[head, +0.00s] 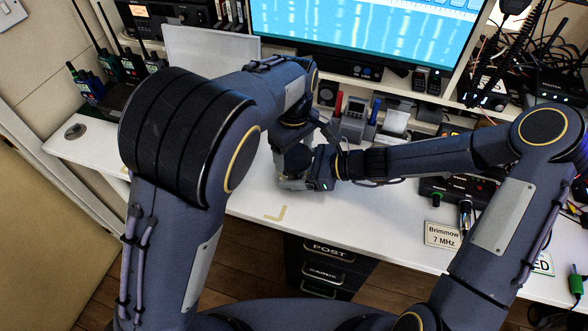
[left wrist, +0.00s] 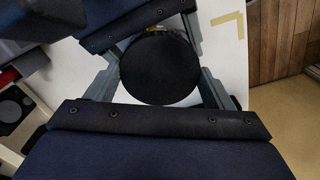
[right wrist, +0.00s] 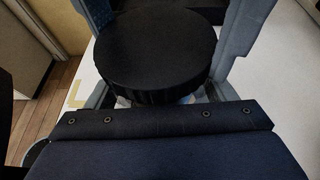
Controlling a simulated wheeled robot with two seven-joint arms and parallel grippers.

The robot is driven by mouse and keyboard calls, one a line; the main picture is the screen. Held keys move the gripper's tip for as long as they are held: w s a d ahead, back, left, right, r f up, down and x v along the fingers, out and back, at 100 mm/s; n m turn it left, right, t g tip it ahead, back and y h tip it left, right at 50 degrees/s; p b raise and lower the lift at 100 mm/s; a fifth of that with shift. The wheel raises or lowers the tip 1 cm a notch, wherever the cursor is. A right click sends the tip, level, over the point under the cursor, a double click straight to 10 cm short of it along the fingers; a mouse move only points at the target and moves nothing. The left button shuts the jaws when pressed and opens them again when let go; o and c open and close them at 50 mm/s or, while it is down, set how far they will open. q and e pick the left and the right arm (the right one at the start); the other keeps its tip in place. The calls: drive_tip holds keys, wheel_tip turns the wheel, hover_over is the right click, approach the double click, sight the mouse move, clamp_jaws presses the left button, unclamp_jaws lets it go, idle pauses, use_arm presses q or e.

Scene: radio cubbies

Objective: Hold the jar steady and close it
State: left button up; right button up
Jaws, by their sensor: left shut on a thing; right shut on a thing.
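The jar's round black lid (left wrist: 160,72) sits on top of the jar, and it also shows in the right wrist view (right wrist: 155,52). A sliver of the glass jar (right wrist: 184,99) shows under the lid's rim; the rest is hidden by the lid and my grippers. My left gripper (head: 293,163) comes down from the far left side, its fingers shut on the lid's sides. My right gripper (head: 311,172) comes in from the right, lower down, and is shut on the jar body. The jar stands upright; how tightly the lid sits cannot be told.
The white desk (head: 235,205) is clear in front of the jar, with a tan corner mark (head: 276,214). A label card (head: 442,236) lies to the right by a radio panel. A monitor (head: 365,30) and handheld radios (head: 88,85) stand behind.

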use_arm(q)
drive_tip(key=shift+m, duration=0.5)
drive_tip(key=o, duration=1.1)
drive_tip(key=shift+o, duration=0.2)
drive_tip(key=shift+r, duration=0.1)
wheel_tip(320, 180, up, 12)
use_arm(e)
drive_tip(key=o, duration=1.9)
drive_tip(key=shift+d, duration=0.1)
